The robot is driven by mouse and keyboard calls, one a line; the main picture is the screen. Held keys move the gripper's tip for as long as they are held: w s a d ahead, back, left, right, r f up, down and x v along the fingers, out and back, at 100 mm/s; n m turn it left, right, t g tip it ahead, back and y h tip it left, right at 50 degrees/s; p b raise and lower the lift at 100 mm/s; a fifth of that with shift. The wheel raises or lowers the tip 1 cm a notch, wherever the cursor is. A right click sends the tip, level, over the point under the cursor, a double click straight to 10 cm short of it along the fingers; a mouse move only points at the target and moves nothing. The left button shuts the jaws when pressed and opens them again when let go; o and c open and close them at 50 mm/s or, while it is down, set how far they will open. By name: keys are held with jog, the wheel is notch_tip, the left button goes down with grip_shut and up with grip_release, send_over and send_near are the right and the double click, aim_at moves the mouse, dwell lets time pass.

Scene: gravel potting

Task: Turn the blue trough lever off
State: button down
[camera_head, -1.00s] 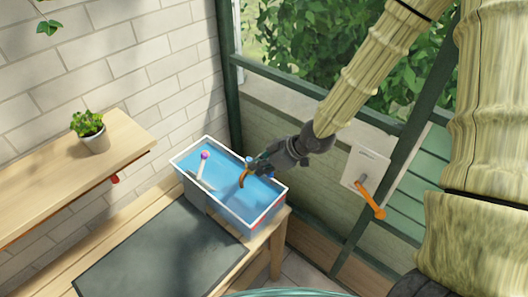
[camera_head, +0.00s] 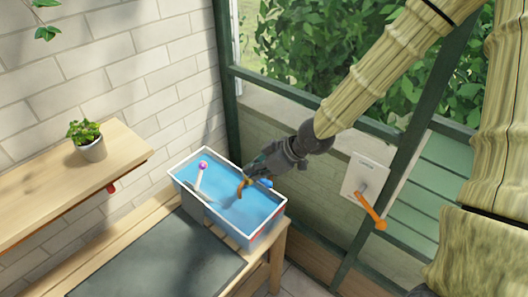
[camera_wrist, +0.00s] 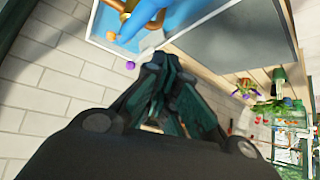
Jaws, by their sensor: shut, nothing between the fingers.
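The blue trough (camera_head: 267,232) is a box with a white rim and blue inside, standing on the wooden bench. A brass tap spout (camera_head: 243,188) curves down over it. The blue lever (camera_head: 265,183) shows just below and right of my gripper (camera_head: 250,173) in the head view. In the wrist view the blue lever (camera_wrist: 165,22) is large near the top, beside the brass tap (camera_wrist: 130,18). My gripper is shut and empty, with its fingertips (camera_wrist: 155,65) close to the lever. I cannot tell whether they touch it.
A white stick with a purple ball (camera_head: 203,165) stands at the trough's left end. A dark mat (camera_head: 160,255) lies on the bench. A potted plant (camera_head: 91,146) stands on the left shelf. An orange lever (camera_head: 371,211) hangs from a white wall plate (camera_head: 364,176) at right.

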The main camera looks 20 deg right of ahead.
jog(key=w+d+r, duration=0.2)
jog(key=d+r, duration=0.2)
jog(key=shift+r, duration=0.3)
dwell(0.5)
jog(key=shift+a, duration=0.1)
dwell(0.4)
